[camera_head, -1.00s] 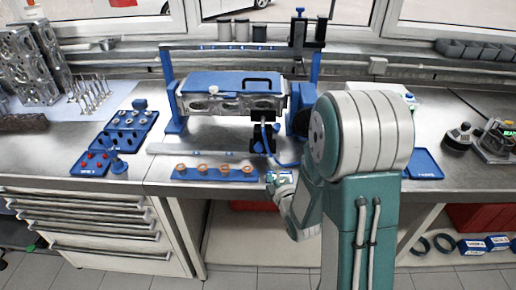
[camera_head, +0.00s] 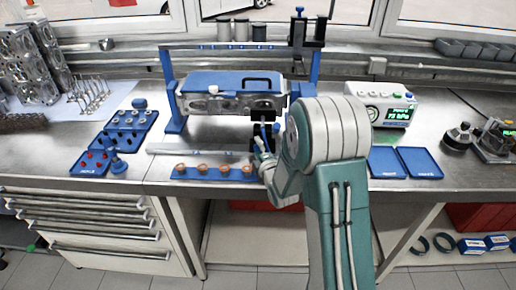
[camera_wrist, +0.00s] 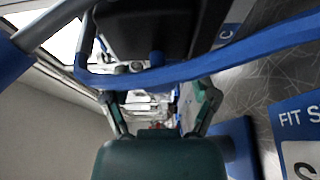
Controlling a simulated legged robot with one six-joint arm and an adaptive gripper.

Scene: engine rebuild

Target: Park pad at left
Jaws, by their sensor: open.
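A black block (camera_head: 263,115) stands at the right front of the blue-topped engine fixture (camera_head: 230,82), with a second dark block (camera_head: 258,145) below it and blue tubing between them. I cannot tell which part is the pad. My gripper (camera_wrist: 157,97) is open, its green fingers spread apart in the wrist view with nothing seen between them. A large black block (camera_wrist: 148,28) and a curved blue bar (camera_wrist: 215,66) cross in front of the fingers there; contact cannot be judged. In the head view my wrist is just below the lower block, and the fingertips are hard to make out.
A strip with several copper-coloured rings (camera_head: 214,173) lies along the bench front. Blue trays of small parts (camera_head: 97,163) stand left. Two empty blue trays (camera_head: 419,163) and a white meter (camera_head: 385,103) stand right. A "FIT S" plate (camera_wrist: 298,120) shows in the wrist view.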

